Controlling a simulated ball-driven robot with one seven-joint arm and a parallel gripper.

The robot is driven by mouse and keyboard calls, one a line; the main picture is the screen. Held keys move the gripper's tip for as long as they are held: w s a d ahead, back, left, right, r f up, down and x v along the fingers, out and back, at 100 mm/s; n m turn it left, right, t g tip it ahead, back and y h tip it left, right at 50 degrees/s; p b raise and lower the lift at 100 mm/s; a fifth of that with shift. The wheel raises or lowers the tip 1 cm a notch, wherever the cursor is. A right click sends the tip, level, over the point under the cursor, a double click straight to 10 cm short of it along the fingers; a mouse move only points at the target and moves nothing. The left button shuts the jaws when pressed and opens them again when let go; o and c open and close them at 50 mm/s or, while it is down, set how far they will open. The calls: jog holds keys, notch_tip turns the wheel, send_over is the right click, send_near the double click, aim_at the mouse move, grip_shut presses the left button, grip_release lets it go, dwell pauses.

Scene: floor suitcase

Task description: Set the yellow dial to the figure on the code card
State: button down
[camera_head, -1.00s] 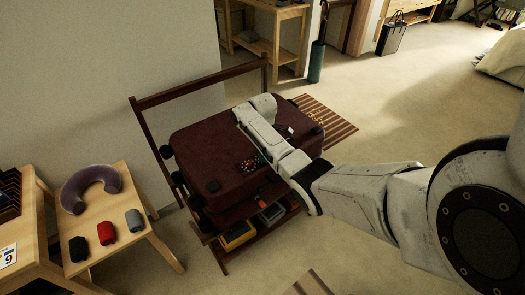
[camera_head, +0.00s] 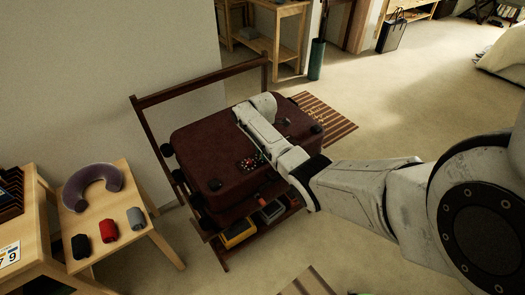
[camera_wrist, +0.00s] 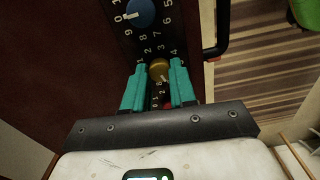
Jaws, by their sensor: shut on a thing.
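In the wrist view the yellow dial (camera_wrist: 158,70) sits on a dark strip with white figures around it. My gripper (camera_wrist: 159,78) has its teal fingers on either side of this dial, shut on it. A pale pointer mark shows on the dial's lower right; the figure it meets is not clear. The blue dial (camera_wrist: 141,12) is farther up the strip. A red part shows lower down between the fingers. The head view shows the dark red suitcase (camera_head: 195,160) with my arm across it. The code card (camera_head: 9,254) is at the left edge, partly cut off; a 7 and a 9 seem to show.
The suitcase lies on a dark wooden rack (camera_head: 195,87). A small table (camera_head: 150,250) at left holds a neck pillow (camera_head: 78,190) and black, red and grey rolls. A striped rug (camera_head: 325,120) lies behind. Open floor (camera_head: 400,130) is at right.

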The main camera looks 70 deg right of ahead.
jog(key=shift+w, duration=0.1)
jog(key=c, duration=0.9)
grip_release()
jog(key=shift+r, duration=0.1)
notch_tip(320, 180, up, 11)
jog(key=shift+f, duration=0.15)
jog(key=a+f, duration=0.1)
jog(key=a, duration=0.3)
jog(key=w+a+f+m, duration=0.1)
jog(key=a+f, duration=0.1)
jog(key=a, duration=0.2)
jog(key=w+a+f+m, duration=0.1)
jog(key=a+f, duration=0.1)
jog(key=a, duration=0.3)
jog(key=shift+a+f, duration=0.1)
jog(key=s+a+f+m, duration=0.25)
jog(key=s+a, duration=0.25)
jog(key=a, duration=0.4)
jog(key=s+a+f+m, duration=0.1)
jog(key=s+a+m, duration=0.3)
jog(key=a, duration=0.6)
jog(key=s+a+r+m, duration=0.1)
jog(key=s, duration=0.2)
jog(key=s+a+r+m, duration=0.1)
jog(key=s, duration=0.3)
jog(key=s+a+r+m+t, duration=0.1)
jog(key=s, duration=0.2)
jog(key=shift+s+r, duration=0.1)
jog(key=shift+s, duration=0.2)
